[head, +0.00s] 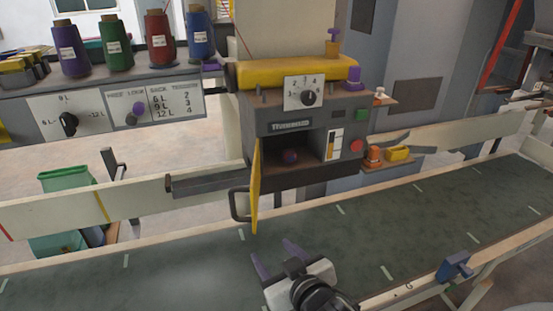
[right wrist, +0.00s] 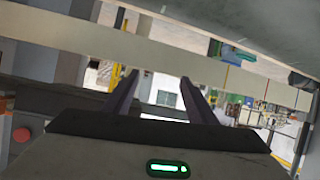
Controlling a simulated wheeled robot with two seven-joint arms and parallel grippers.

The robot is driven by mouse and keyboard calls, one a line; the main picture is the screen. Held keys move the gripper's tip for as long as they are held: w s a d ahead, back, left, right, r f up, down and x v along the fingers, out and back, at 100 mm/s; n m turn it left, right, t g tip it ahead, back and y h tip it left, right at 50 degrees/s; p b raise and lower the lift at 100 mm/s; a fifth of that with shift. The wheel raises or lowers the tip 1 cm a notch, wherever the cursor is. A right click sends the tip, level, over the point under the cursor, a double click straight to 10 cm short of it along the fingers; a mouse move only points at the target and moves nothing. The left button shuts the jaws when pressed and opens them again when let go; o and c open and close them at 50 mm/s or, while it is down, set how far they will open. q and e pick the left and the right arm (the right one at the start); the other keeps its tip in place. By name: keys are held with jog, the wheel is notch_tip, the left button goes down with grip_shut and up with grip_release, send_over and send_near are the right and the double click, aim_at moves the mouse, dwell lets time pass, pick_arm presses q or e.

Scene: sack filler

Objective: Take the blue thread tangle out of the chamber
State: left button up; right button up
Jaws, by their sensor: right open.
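The chamber (head: 268,150) is a dark recess in the front of the grey machine in the head view. Its yellow door (head: 255,187) stands open toward me, with a dark handle on its left side. A small round tangle (head: 290,156), bluish with some red, lies inside on the chamber floor. My right gripper (head: 276,255) is open and empty above the green conveyor, below and in front of the chamber. Its two fingers (right wrist: 160,92) show apart in the right wrist view with nothing between them. My left gripper is not in view.
The green conveyor belt (head: 390,225) runs across the front, with pale rails. Thread cones, including a blue one (head: 200,33), stand on the shelf at the upper left. A green bin (head: 66,178) stands behind the rail. A red button (head: 356,145) sits right of the chamber.

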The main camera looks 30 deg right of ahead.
aim_at(291, 159)
jog(key=w+d+r+m+t+h, duration=0.1)
jog(key=d+r+m+h, duration=0.15)
jog(key=r, duration=0.55)
jog(key=w+d+r+m+t+h, duration=0.1)
jog(key=d+r+m+h, duration=0.1)
jog(key=d+r, duration=0.35)
jog(key=shift+h, duration=0.25)
jog(key=shift+w+d+r+p, duration=0.2)
jog(key=shift+w+d, duration=0.4)
jog(key=shift+w, duration=0.95)
jog(key=shift+w+d+r+p, duration=0.2)
jog(key=shift+w+d, duration=0.35)
jog(key=shift+w, duration=1)
jog(key=shift+w+d+r+p, duration=0.2)
jog(key=shift+w+d, duration=0.4)
jog(key=shift+w, duration=0.95)
jog(key=c, duration=1.1)
